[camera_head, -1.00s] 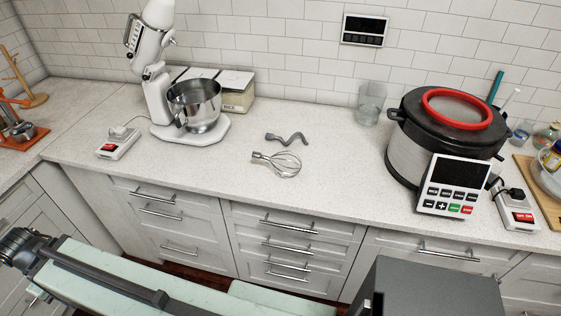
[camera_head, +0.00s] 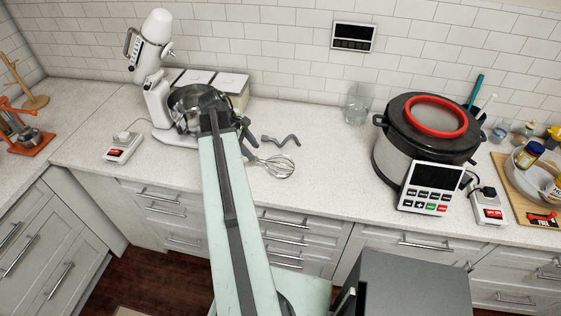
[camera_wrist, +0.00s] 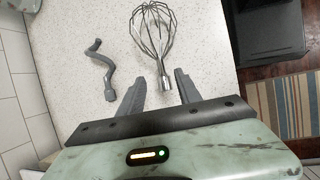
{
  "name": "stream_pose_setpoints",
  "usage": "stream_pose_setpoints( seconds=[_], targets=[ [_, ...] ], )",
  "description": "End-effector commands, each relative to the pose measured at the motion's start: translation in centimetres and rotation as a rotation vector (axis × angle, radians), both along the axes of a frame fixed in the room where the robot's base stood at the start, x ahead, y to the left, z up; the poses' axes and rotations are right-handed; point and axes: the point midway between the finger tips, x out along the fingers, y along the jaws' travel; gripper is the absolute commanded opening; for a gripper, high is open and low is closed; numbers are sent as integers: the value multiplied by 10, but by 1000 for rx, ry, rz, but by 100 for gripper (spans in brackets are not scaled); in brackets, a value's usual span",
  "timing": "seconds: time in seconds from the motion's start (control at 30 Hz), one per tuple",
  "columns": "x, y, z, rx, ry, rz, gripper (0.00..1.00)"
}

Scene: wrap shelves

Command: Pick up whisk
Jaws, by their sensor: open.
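The whisk (camera_head: 277,166) lies on the white speckled counter, its wire loops to the right and its handle end close to my gripper (camera_head: 247,139). In the wrist view the whisk (camera_wrist: 155,30) has its wires pointing away from me and its metal handle end near the gap between my fingertips. My gripper (camera_wrist: 159,85) is open and empty there, with one finger on each side of the handle's line. I cannot tell how high the fingers are above the counter. In the head view my arm hides part of the counter left of the whisk.
A grey dough hook (camera_head: 281,140) lies just behind the whisk; it also shows in the wrist view (camera_wrist: 104,67). A stand mixer with a steel bowl (camera_head: 186,108) stands left, partly behind my arm. A large cooker (camera_head: 400,148) stands right. The counter between whisk and cooker is clear.

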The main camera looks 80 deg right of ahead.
Motion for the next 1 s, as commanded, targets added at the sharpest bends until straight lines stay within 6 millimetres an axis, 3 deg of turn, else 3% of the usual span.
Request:
stream_pose_setpoints(
  seconds=[0.2,0.43,0.7,0.93,1.0],
  targets=[
    [-7,-3,-26,-1,-2,1,41],
    [-12,-4,-33,-1,-2,0,41],
    [-34,-10,-72,0,-3,0,41],
    [-35,-11,-69,0,-3,2,41],
    [-35,-11,-68,0,-3,2,21]
  ],
)
